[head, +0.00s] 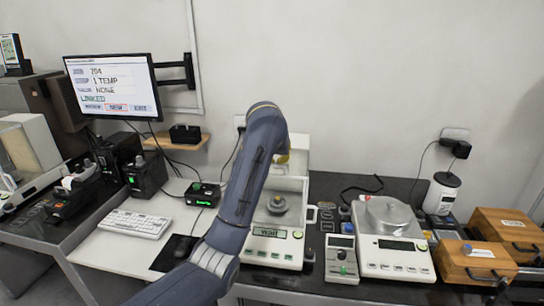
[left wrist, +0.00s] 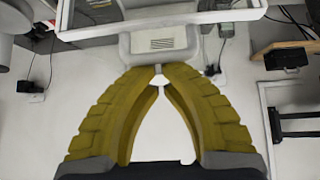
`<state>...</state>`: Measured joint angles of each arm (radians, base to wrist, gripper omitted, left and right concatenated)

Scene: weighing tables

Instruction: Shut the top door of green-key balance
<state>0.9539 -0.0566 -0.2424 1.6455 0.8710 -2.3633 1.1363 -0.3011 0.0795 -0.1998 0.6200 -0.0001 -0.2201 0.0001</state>
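The balance (head: 273,250) with a lit green display stands at the middle of the bench, with a tall draft chamber behind its front panel. A round grey item (head: 277,205) is inside the chamber. My left arm passes in front of it, and the left gripper (head: 284,157) shows only as a bit of yellow near the chamber top. In the left wrist view, its yellow fingers (left wrist: 158,72) meet almost at the tips, with no held object clear. A pale frame (left wrist: 165,24) and a vented housing (left wrist: 160,42) lie beyond the tips. I cannot tell the top door's position. My right gripper is not visible.
A second balance (head: 385,262) with a round pan stands to the right, beside a small keypad box (head: 342,262). Wooden boxes (head: 475,262) are at far right. A keyboard (head: 134,224), a black mouse mat (head: 172,256) and a monitor (head: 112,87) are at left.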

